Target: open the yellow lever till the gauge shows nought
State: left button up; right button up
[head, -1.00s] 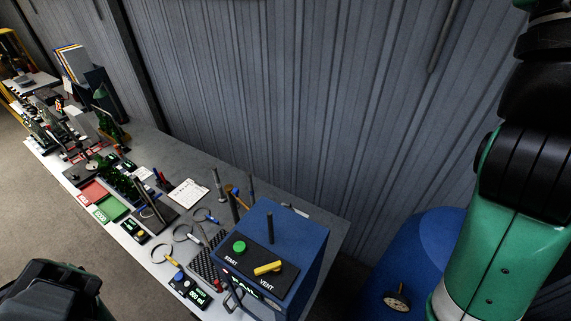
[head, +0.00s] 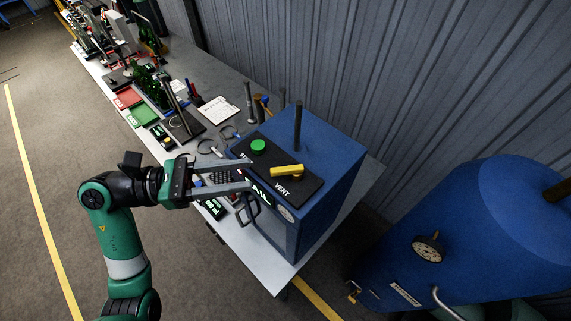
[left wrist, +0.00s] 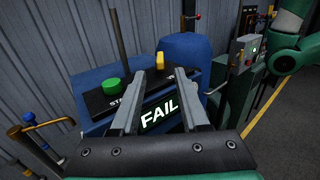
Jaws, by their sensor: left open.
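The yellow lever (head: 287,170) lies on the black top panel of a blue box (head: 325,185), by the word VENT. It also shows in the left wrist view (left wrist: 160,60), beyond my fingers. A small round dial (head: 286,214) sits on the box front beside a lit FAIL display; its reading is too small to tell. My left gripper (head: 250,173) is open and empty, its fingertips at the box's near left edge, short of the lever and apart from it. The left wrist view shows both fingers (left wrist: 160,76) in front of the panel. My right gripper is out of view.
A green START button (head: 258,146) and an upright dark rod (head: 298,125) stand close to the lever. A blue tank (head: 480,230) with a round gauge (head: 428,248) stands at the right. The bench (head: 255,262) holds many tools behind the box.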

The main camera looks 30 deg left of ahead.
aim_at(285, 168)
pick_arm(q)
jog(key=p+x, duration=0.1)
jog(key=x, duration=0.8)
jog(key=shift+c, duration=0.2)
grip_shut()
